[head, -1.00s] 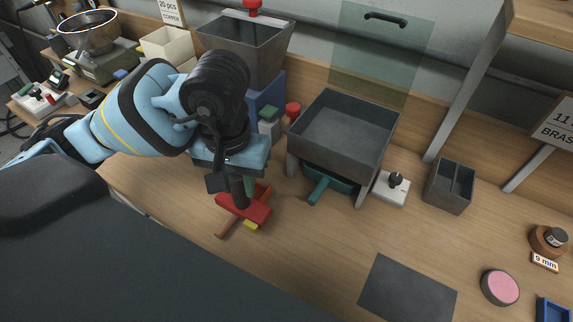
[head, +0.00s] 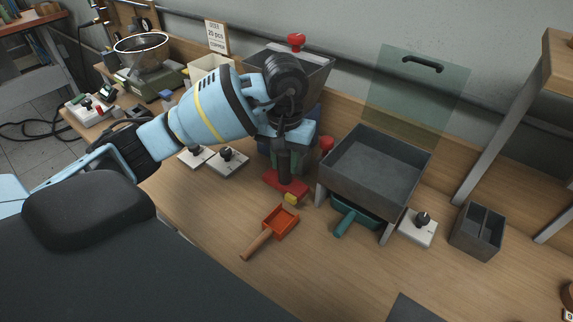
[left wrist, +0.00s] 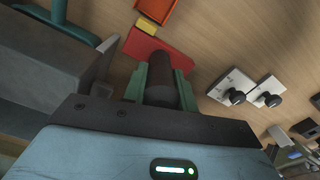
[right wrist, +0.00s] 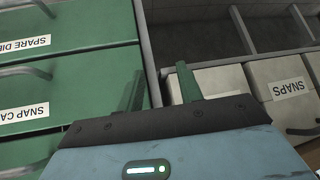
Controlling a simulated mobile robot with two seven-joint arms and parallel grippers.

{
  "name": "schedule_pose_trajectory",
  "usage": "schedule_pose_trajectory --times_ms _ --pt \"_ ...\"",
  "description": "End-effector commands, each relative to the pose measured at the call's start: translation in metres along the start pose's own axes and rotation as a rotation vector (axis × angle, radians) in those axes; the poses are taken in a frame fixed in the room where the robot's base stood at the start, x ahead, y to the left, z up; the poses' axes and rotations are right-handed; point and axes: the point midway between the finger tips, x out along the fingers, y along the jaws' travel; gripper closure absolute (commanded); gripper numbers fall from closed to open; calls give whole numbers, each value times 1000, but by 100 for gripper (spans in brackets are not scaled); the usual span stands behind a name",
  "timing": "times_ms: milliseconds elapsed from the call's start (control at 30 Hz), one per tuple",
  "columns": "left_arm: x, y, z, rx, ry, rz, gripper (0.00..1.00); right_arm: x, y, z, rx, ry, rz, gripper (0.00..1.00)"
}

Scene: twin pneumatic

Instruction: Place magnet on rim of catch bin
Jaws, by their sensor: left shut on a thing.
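My left gripper (head: 284,155) is shut on a dark cylinder (head: 284,172), which I take to be the magnet. In the left wrist view the dark cylinder (left wrist: 164,82) sits between the green fingers, in front of a red plate (left wrist: 160,50). In the head view it overlaps the red plate (head: 272,184); I cannot tell whether they touch. To its right stands a large grey open bin (head: 375,165) on legs; whether it is the catch bin is not marked. My right gripper (right wrist: 160,92) shows only in the right wrist view, its fingers apart and empty.
An orange scoop (head: 280,222) lies in front of the red plate. A teal-handled scoop (head: 347,224) lies under the grey bin. A white knob box (head: 418,226) and a divided grey box (head: 477,232) stand right. Green drawers (right wrist: 70,60) are near my right gripper.

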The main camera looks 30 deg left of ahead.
Motion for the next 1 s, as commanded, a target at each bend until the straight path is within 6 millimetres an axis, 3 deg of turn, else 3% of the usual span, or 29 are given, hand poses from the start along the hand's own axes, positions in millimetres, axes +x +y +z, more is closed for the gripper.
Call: schedule_pose_trajectory --times_ms 500,733,1000 --pt "0 -2 -20 -1 3 3 100 0 0 -3 0 5 1 64" --pt "30 -2 -20 0 3 4 100 -3 1 -13 -3 24 3 64" --pt "35 -2 -20 1 5 2 100 -3 1 -12 -2 21 3 64"
